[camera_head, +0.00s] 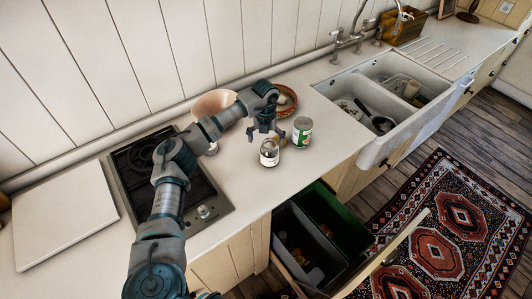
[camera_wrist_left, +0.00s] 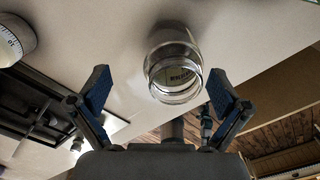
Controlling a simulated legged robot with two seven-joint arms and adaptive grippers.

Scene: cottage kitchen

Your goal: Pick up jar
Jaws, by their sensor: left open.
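A clear glass jar (camera_head: 269,153) with a pale label stands on the white counter (camera_head: 240,178), near its front edge. In the left wrist view the jar (camera_wrist_left: 174,65) shows its round rim and dark print on its label. My left gripper (camera_head: 266,136) is over the jar, with its fingers pointing down. In the wrist view its two fingers (camera_wrist_left: 160,92) are spread wide, with the jar's rim between and beyond them. The fingers look apart from the glass. My right gripper is not in view.
A green and white can (camera_head: 302,132) stands close right of the jar. A pink bowl (camera_head: 214,103), a brown dish (camera_head: 285,99) and a black hob (camera_head: 190,190) are nearby. An open drawer with bins (camera_head: 345,228) juts out below. The double sink (camera_head: 345,92) is at right.

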